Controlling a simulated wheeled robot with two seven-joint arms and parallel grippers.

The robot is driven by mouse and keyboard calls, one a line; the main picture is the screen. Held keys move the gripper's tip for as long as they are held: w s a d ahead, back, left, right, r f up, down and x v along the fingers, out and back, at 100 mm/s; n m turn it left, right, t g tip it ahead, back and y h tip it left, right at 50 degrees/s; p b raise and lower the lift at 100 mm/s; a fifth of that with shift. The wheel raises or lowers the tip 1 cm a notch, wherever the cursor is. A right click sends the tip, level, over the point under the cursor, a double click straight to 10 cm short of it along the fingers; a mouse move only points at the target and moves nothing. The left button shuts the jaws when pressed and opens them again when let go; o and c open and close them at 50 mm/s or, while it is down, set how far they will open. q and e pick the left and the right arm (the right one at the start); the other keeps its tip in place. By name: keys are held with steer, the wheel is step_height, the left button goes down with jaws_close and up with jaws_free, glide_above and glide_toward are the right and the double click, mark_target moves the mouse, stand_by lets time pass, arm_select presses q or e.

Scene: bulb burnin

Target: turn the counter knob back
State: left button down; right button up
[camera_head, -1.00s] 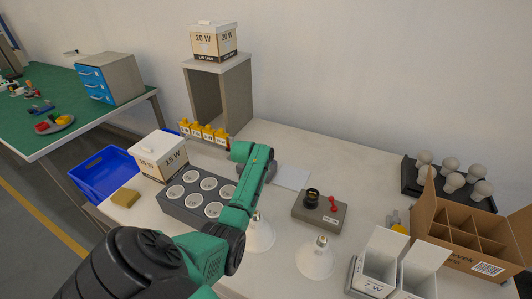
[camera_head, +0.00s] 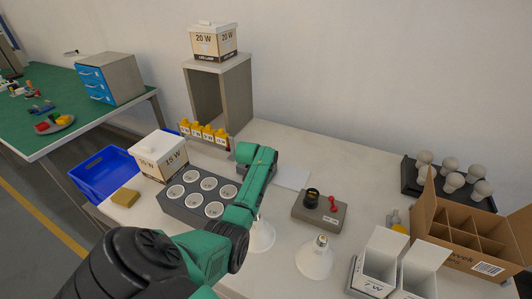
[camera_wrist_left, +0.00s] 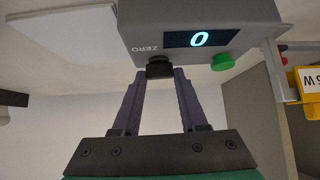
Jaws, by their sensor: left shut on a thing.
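The counter (camera_wrist_left: 195,14) is a grey box in the left wrist view. Its dark display (camera_wrist_left: 199,39) reads 0, and the word ZERO is printed beside it. The black counter knob (camera_wrist_left: 160,68) sits on its face near that word. My left gripper (camera_wrist_left: 159,75) has its two purple fingers closed on the knob, one on each side. A green button (camera_wrist_left: 223,62) is to the right of the knob. In the head view my left arm hides the counter and the gripper. My right gripper is not in view.
A grey tray with several round sockets (camera_head: 168,208) lies left of my arm. A grey box with a black socket and red lever (camera_head: 320,213) stands to its right.

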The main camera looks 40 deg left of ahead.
arm_select(q)
steer(key=shift+d+n+y, duration=0.15)
steer(key=shift+n+y, duration=0.25)
steer(key=shift+n, duration=0.2)
steer(key=shift+w+f+n+g+y+b, duration=0.1)
steer(key=shift+f+n+g+y+b, duration=0.1)
steer(key=shift+n+g+y+b, duration=0.5)
steer(key=n+g+y+b, duration=0.1)
steer(key=n+b, duration=0.2)
steer(key=b, duration=0.2)
steer(key=n+g+y+b, duration=0.1)
steer(key=n+g+b, duration=0.1)
steer(key=n+b, duration=0.1)
steer(key=n+g+y+b, duration=0.1)
steer(key=n+g+b, duration=0.1)
steer(key=b, duration=0.4)
steer(key=shift+w+d+f+n+b, duration=0.1)
steer(key=shift+w+d+n+b, duration=0.1)
steer(key=shift+w+n+b, duration=0.3)
steer(key=shift+s+r+n+g+y+b, duration=0.2)
steer(key=shift+n+g+y+b, duration=0.1)
steer(key=shift+n+g+b, duration=0.35)
steer(key=shift+c, duration=2.2)
jaws_free()
steer(key=shift+w, duration=0.1)
steer(key=shift+r, duration=0.1)
